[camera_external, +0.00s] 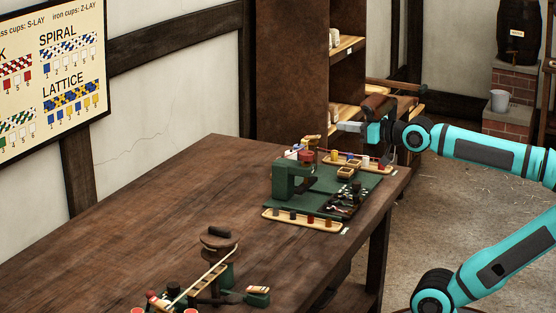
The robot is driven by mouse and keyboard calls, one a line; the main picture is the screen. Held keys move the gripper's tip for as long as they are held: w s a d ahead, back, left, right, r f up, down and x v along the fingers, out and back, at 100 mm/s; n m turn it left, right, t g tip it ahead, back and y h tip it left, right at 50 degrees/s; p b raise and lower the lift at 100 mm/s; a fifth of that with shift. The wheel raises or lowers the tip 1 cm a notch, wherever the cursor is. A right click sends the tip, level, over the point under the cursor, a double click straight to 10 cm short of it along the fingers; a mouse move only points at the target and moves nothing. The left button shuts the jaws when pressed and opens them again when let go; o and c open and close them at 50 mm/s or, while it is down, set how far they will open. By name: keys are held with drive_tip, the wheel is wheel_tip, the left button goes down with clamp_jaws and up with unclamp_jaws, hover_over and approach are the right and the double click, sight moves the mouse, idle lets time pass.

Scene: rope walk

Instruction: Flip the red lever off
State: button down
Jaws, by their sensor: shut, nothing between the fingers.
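A small green machine (283,181) stands on the far end of the long wooden table. A dark red round part (306,156) shows at its top right. I cannot tell for sure that this is the red lever, nor which way the lever is set. My gripper (340,127) is shut and empty. It points left and appears above and to the right of the machine in the picture, apart from it. Its fingers are small here, and their exact height and distance from the machine are unclear.
Near the machine on the wooden table (190,205) are a green mat (321,187), a front tray of spools (276,218) and a back tray (375,162). A second rope device (215,290) stands nearer. The table's middle is clear. A brown shelf (346,47) stands behind.

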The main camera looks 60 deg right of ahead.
drive_tip(key=w+a+n+g+y, duration=0.3)
drive_tip(key=w+a+n, duration=0.1)
drive_tip(key=w+a, duration=0.7)
drive_tip(key=w+a+f+n+g, duration=0.2)
drive_tip(key=a, duration=0.9)
drive_tip(key=w+a+f+n+g+y, duration=0.1)
drive_tip(key=w+a+f+n+g, duration=0.1)
drive_tip(key=a, duration=0.8)
drive_tip(key=w+a+f+n+g, duration=0.2)
drive_tip(key=a+f+n, duration=0.1)
drive_tip(key=a, duration=0.8)
drive_tip(key=shift+w+a+f+y, duration=0.3)
drive_tip(key=shift+a+f, duration=0.05)
drive_tip(key=shift+f, duration=0.2)
drive_tip(key=s+a+f+n, duration=0.1)
drive_tip(key=a+f, duration=0.1)
drive_tip(key=a, duration=0.3)
drive_tip(key=s+a+f+n+g, duration=0.1)
drive_tip(key=s+a+f, duration=0.1)
drive_tip(key=a, duration=0.4)
drive_tip(key=s+a+f+n+h, duration=0.1)
drive_tip(key=a+f, duration=0.1)
drive_tip(key=a, duration=0.3)
drive_tip(key=shift+s+a+f+g, duration=0.25)
drive_tip(key=shift+g, duration=0.05)
drive_tip(key=x, duration=1)
drive_tip(key=shift+w, duration=0.1)
